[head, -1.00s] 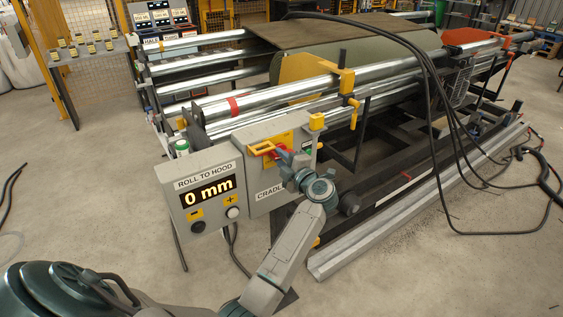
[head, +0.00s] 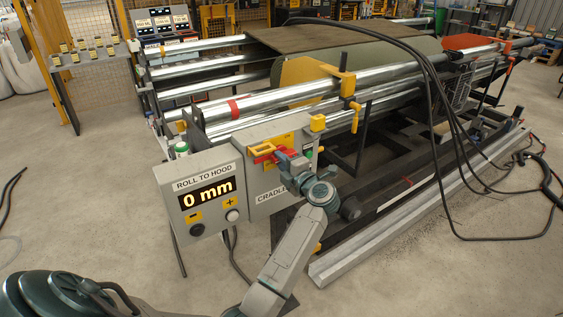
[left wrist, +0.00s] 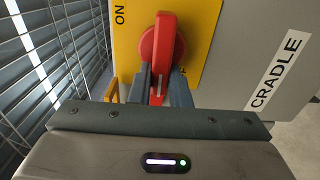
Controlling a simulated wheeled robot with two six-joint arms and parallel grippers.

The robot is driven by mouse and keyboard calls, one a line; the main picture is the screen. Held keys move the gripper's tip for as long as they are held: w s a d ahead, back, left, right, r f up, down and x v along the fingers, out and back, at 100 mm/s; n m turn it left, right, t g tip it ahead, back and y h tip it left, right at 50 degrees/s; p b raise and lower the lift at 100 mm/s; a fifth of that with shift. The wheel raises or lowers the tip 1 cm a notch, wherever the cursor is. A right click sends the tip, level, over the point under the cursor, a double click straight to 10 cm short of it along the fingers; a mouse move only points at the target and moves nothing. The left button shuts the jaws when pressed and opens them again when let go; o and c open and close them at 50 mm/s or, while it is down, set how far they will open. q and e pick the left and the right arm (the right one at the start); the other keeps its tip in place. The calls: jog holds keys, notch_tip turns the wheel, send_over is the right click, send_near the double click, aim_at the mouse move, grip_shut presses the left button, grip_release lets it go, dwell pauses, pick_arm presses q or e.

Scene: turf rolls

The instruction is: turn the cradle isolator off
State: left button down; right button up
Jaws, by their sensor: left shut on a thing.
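The cradle isolator is a red rotary handle (left wrist: 160,50) on a yellow plate (left wrist: 200,25), on a grey box with a CRADLE label (left wrist: 277,68). In the left wrist view the handle's bar runs up and down. The ON mark (left wrist: 119,17) is at its upper left; another mark is mostly hidden behind a finger. In the head view the red handle (head: 263,151) shows just left of my left gripper (head: 283,158). My left gripper is shut on the handle, with one finger on each side of the bar. My right gripper is out of view.
A ROLL TO HOOD display box (head: 203,196) reading 0 mm stands just left of the isolator box. Steel rollers (head: 270,103) and a yellow clamp (head: 347,82) are behind and above. Black cables (head: 440,110) hang at the right. Open concrete floor lies in front.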

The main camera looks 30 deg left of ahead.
pick_arm(q)
jog(key=c, duration=1.4)
grip_release()
jog(key=shift+f, duration=0.1)
jog(key=shift+o, duration=0.2)
jog(key=shift+d, duration=0.1)
jog(key=p+v, duration=0.1)
jog(key=v, duration=0.9)
jog(key=shift+s+d+p, duration=0.15)
jog(key=shift+d+p, duration=0.15)
jog(key=shift+d, duration=0.05)
